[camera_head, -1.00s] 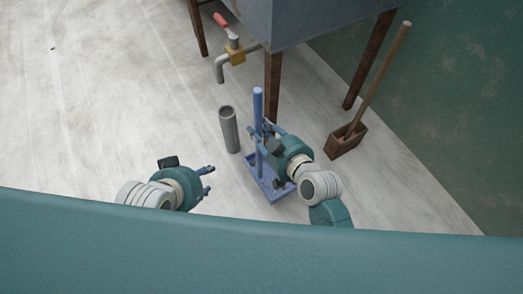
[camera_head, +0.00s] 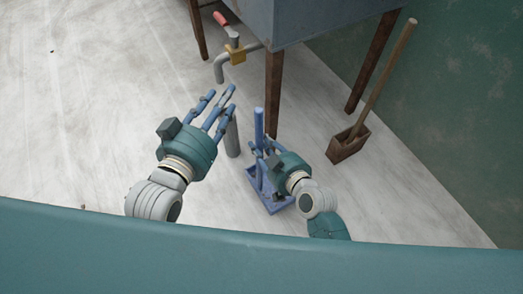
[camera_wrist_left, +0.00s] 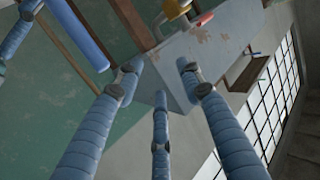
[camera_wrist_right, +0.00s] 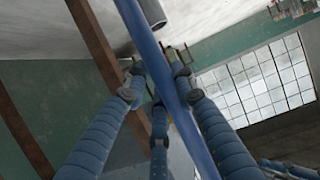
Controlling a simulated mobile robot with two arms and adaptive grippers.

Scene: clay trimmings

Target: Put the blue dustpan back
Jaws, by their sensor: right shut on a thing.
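The blue dustpan has a long upright handle (camera_head: 259,124) and a flat pan (camera_head: 276,206) at its foot. I cannot tell whether the pan touches the floor. My right gripper (camera_head: 268,150) is shut on the handle; in the right wrist view the handle (camera_wrist_right: 160,66) runs between its fingers. My left gripper (camera_head: 218,102) is open and empty, with spread fingers, to the left of the handle top. It partly hides a grey tube (camera_head: 233,142) standing on the floor. In the left wrist view a blue rod (camera_wrist_left: 78,32), apparently the handle, passes beyond the open fingers.
A grey-blue tank (camera_head: 320,22) on rusty legs (camera_head: 273,85) stands behind. Its pipe and tap (camera_head: 234,52) with a red lever lie beyond my left gripper. A wooden box (camera_head: 347,146) with a long wooden handle stands to the right. The floor at left is clear.

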